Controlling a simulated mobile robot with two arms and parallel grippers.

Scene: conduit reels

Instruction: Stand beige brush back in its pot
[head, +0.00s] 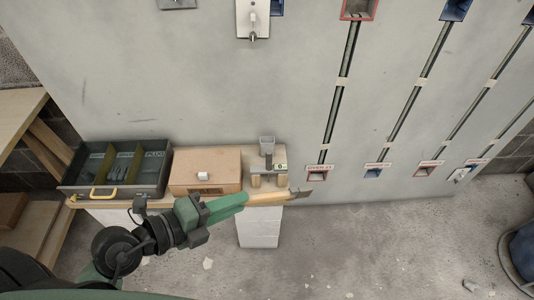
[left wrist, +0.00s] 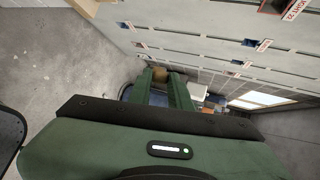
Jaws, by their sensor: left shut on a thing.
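My left gripper (head: 243,197) reaches in from the left, in front of the wooden shelf. It is shut on the beige brush (head: 268,198), which points right and lies roughly level, with its darker head at the far end. In the left wrist view the end of the brush (left wrist: 160,75) shows between the green fingers of the gripper (left wrist: 163,84). My right gripper is not in view.
On the shelf (head: 130,204) are a dark open tray (head: 148,190) with a yellow handle and a closed brown box (head: 205,168). The grey wall (head: 200,80) rises behind, with vertical conduits and small sockets at right. A dark blue bin (head: 523,250) stands at far right. The floor between is mostly clear.

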